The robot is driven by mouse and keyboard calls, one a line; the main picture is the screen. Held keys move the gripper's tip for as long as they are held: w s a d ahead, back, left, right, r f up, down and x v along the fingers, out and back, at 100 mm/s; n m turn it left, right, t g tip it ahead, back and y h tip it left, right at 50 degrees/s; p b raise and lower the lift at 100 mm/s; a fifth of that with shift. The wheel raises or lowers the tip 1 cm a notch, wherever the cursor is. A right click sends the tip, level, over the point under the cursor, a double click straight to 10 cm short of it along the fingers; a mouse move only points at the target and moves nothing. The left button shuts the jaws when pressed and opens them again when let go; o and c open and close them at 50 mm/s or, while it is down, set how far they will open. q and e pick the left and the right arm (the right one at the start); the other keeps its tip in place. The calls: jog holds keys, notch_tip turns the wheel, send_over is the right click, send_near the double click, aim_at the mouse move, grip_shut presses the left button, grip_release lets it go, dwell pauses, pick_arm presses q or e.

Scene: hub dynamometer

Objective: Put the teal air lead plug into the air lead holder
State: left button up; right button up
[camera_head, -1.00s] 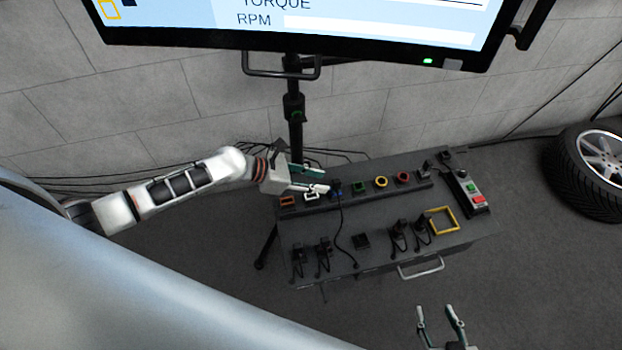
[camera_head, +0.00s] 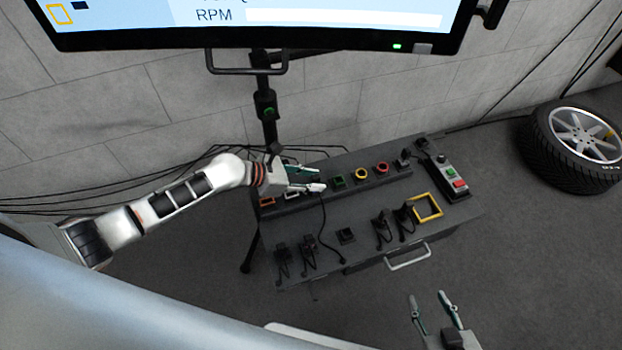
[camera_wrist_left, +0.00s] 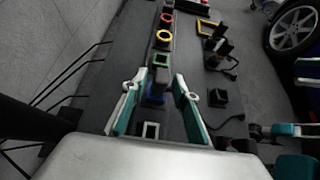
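My left gripper (camera_head: 322,180) is over the back row of sockets, its fingers apart. In the left wrist view, its teal-padded fingers (camera_wrist_left: 160,78) stand on either side of a dark plug (camera_wrist_left: 159,76) at a blue-rimmed socket (camera_wrist_left: 154,97), with gaps on both sides. A black lead (camera_head: 323,215) runs from there down the bench front. The plug's own colour is too dark to confirm as teal. A small empty black block (camera_head: 346,236), possibly the air lead holder, sits in the front row; it also shows in the left wrist view (camera_wrist_left: 217,97). My right gripper (camera_head: 432,303) is open and empty.
Green (camera_head: 339,181), yellow (camera_head: 361,174) and red (camera_head: 382,167) sockets continue rightward along the raised strip. Several dark plugs with leads stand in the front row, such as one (camera_head: 382,226) near the yellow square frame (camera_head: 428,207). A button box (camera_head: 452,178) is at right.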

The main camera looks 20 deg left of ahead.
pick_arm(q)
grip_shut()
jog(key=shift+r, duration=0.2)
pick_arm(e)
jog(key=shift+r, duration=0.1)
pick_arm(q)
jog(key=shift+r+p, duration=0.25)
jog(key=shift+p, duration=0.1)
jog(key=shift+r+p, duration=1.55)
jog(key=shift+r, duration=0.15)
pick_arm(e)
notch_tip(320, 180, up, 6)
jog(key=w, duration=0.2)
jog(key=shift+w+t, duration=0.15)
jog(key=shift+t, duration=0.25)
jog(key=shift+f, duration=0.2)
